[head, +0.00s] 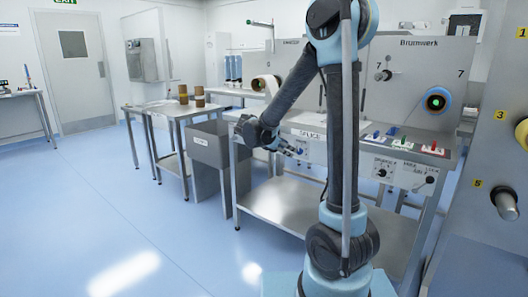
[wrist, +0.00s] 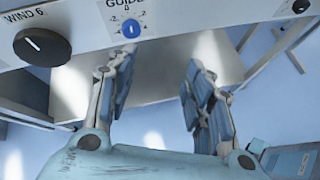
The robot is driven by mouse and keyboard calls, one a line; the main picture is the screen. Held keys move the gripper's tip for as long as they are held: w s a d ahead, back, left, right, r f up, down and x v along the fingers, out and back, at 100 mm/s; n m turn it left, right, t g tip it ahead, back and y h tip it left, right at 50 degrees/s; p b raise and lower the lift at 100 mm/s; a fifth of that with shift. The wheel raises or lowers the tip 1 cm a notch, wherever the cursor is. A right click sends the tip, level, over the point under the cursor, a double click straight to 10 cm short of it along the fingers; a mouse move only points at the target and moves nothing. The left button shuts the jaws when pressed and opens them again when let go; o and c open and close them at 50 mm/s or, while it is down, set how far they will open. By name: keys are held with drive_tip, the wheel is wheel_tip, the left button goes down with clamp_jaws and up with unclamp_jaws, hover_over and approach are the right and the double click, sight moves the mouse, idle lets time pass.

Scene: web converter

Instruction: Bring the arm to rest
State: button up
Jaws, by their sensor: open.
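My arm (head: 340,140) stands raised and bent in the middle of the head view, its forearm reaching down to the left. My gripper (head: 298,151) hangs in front of the machine's front panel, above the lower steel shelf. In the wrist view my gripper (wrist: 158,82) has its two fingers spread apart with nothing between them. A blue knob (wrist: 131,28) marked GUIDE is on the panel just beyond the left finger. A black knob (wrist: 42,46) marked WIND 6 is further left. The fingers appear apart from both knobs, though the exact gap is hard to tell.
The machine's steel lower shelf (head: 285,205) lies below my gripper. A grey bin (head: 208,150) stands to its left, beside a steel table (head: 170,112) with brown rolls. A grey panel with a spindle (head: 507,205) is close at right. The blue floor at left is clear.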

drive_tip(key=s+d+f+m+g+y, duration=0.1)
drive_tip(key=s+d+m+g+y, duration=0.1)
drive_tip(key=s+d+m, duration=0.6)
drive_tip(key=s+d+f+m+g+y, duration=0.15)
drive_tip(key=s+d+m, duration=0.25)
drive_tip(key=s, duration=0.8)
drive_tip(key=s+a+f+m+y, duration=0.1)
drive_tip(key=s+f+m+y, duration=0.1)
drive_tip(key=s+m, duration=0.3)
drive_tip(key=s+a+f+m+g+y, duration=0.1)
drive_tip(key=s+f+m+y, duration=0.2)
drive_tip(key=s, duration=0.8)
wheel_tip(320, 180, down, 2)
drive_tip(key=m, duration=0.2)
drive_tip(key=shift+s+a+f+m, duration=0.15)
drive_tip(key=shift+a+m, duration=0.15)
drive_tip(key=shift+m, duration=0.1)
drive_tip(key=shift+y, duration=0.25)
drive_tip(key=shift+w+f, duration=0.2)
drive_tip(key=shift+w, duration=0.25)
